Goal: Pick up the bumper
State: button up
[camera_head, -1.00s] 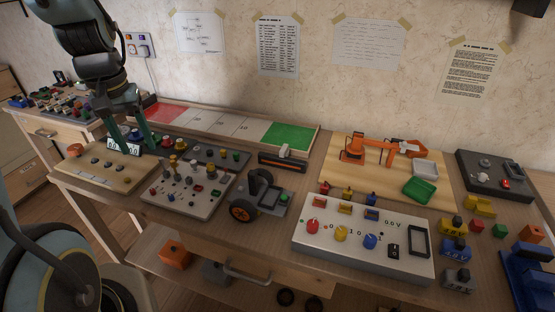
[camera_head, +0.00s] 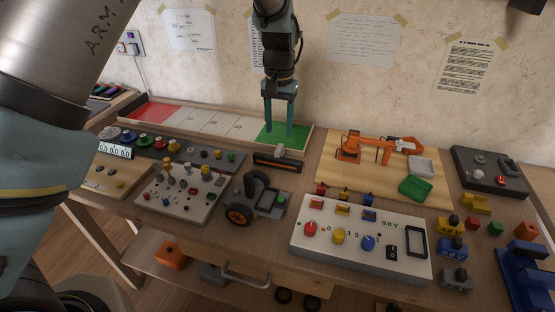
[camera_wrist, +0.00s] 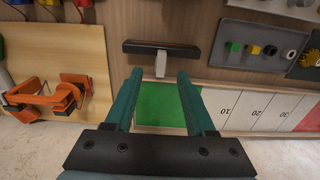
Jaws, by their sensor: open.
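The bumper (camera_head: 279,164) looks to be the dark bar with an orange stripe and a pale grey stub, lying on the table in front of the green square. In the wrist view the bumper (camera_wrist: 185,49) lies crosswise beyond my fingertips, with its stub pointing toward me. My gripper (camera_head: 279,133) points down over the green square, behind the bumper. In the wrist view my gripper (camera_wrist: 159,75) is open and empty, its two fingers apart with the stub in line with the gap. I cannot tell how high the fingertips are.
A wheeled cart (camera_head: 256,198) stands just in front of the bumper. A wooden board with an orange toy arm (camera_head: 352,147) is to the right. A grey knob panel (camera_head: 186,190) is to the left. The green square (camera_head: 270,138) is bare. The wall rises close behind.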

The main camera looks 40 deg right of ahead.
aim_at(277, 151)
jog(key=shift+a+f+p, duration=0.15)
jog(key=shift+f+p, duration=0.45)
jog(key=shift+f, duration=1.3)
jog(key=shift+a+f+p, duration=0.1)
jog(key=shift+f+p, duration=0.5)
jog(key=shift+f, duration=1.25)
grip_shut()
